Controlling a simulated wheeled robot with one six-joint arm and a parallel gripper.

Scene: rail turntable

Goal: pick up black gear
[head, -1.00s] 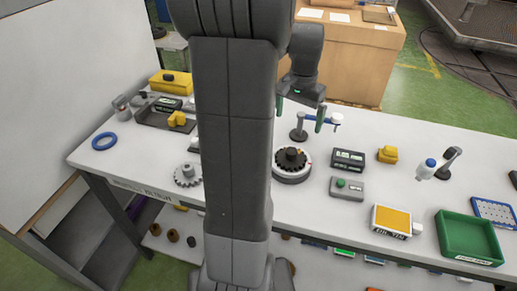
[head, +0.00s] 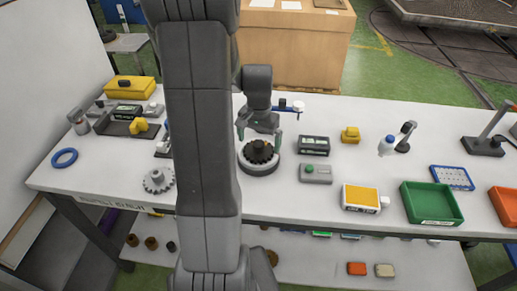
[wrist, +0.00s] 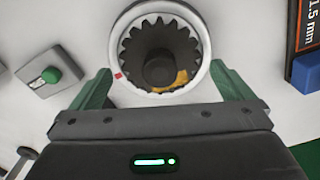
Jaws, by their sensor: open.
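The black gear (head: 258,150) lies flat on a round turntable (head: 259,168) with a white rim, in the middle of the white table. It has a raised dark hub. In the wrist view the gear (wrist: 137,56) sits inside the white rim (wrist: 203,30), with a yellow-orange patch beside its hub. My gripper (head: 260,138) is open and empty, just above the gear in the head view. Its green fingers show in the wrist view (wrist: 163,90), spread to either side of the turntable's near edge. The fingers do not appear to touch the gear.
A light-grey gear (head: 158,181) lies left, partly near my arm. A stand with a blue arm (head: 290,107) is behind. A green tray (head: 431,203) is further right.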

